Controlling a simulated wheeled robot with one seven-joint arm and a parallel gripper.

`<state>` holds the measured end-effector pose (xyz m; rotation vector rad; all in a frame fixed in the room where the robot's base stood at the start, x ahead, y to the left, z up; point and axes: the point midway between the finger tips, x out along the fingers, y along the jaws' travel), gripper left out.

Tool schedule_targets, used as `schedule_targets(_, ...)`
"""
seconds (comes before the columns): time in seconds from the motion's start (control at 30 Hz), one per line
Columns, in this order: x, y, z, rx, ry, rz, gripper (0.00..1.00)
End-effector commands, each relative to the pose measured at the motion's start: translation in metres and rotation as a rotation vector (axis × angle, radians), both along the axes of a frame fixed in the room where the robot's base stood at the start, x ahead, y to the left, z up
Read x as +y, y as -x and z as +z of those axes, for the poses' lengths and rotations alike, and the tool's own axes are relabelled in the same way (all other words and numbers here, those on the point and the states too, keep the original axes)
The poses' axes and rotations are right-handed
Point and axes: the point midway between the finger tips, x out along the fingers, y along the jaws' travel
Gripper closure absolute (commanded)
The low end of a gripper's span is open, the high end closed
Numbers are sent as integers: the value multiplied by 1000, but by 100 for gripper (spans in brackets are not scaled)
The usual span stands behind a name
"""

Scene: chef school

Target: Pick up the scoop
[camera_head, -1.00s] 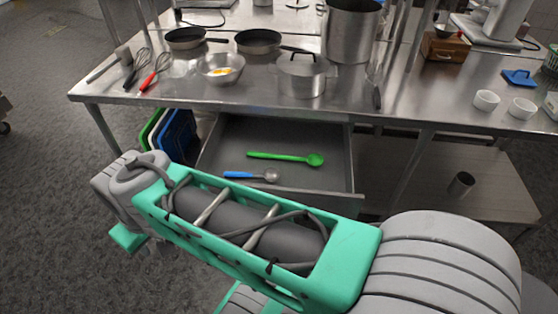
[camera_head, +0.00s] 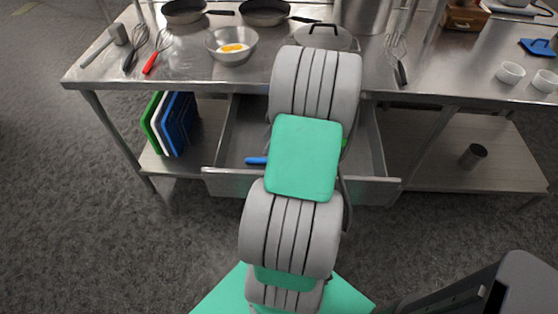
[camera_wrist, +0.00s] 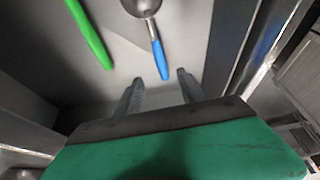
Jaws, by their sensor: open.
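The scoop, with a blue handle and a round metal head, lies in the open drawer. In the wrist view its blue handle (camera_wrist: 159,62) points toward my gripper (camera_wrist: 160,84), and its metal head shows at the top edge. In the head view only the end of the blue handle (camera_head: 256,160) shows; my arm hides the rest. My gripper is open and empty. Its fingertips are just short of the handle's end in the wrist picture, one to each side; I cannot tell the height gap. My gripper is hidden in the head view.
The drawer (camera_head: 240,182) has raised walls around the tools. A green utensil (camera_wrist: 92,36) lies left of the scoop in the wrist view. The steel table (camera_head: 188,72) above holds pans, whisks and a bowl with yellow contents (camera_head: 232,46). Cutting boards (camera_head: 176,122) stand left of the drawer.

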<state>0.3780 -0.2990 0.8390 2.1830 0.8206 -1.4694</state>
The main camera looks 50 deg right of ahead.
Motion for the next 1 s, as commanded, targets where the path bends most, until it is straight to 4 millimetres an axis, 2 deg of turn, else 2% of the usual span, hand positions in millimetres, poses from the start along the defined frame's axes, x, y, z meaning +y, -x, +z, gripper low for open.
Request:
schedule_targets(0.07, -3, 1, -9, -10, -3, 12, 53)
schedule_targets(0.27, 6, -6, -34, -9, -2, 16, 53)
schedule_targets(0.5, 16, -14, -71, -9, 1, 15, 53)
schedule_targets(0.77, 16, -15, -75, -9, 3, 13, 54)
schedule_targets(1.0, 16, -15, -75, -9, 3, 13, 73)
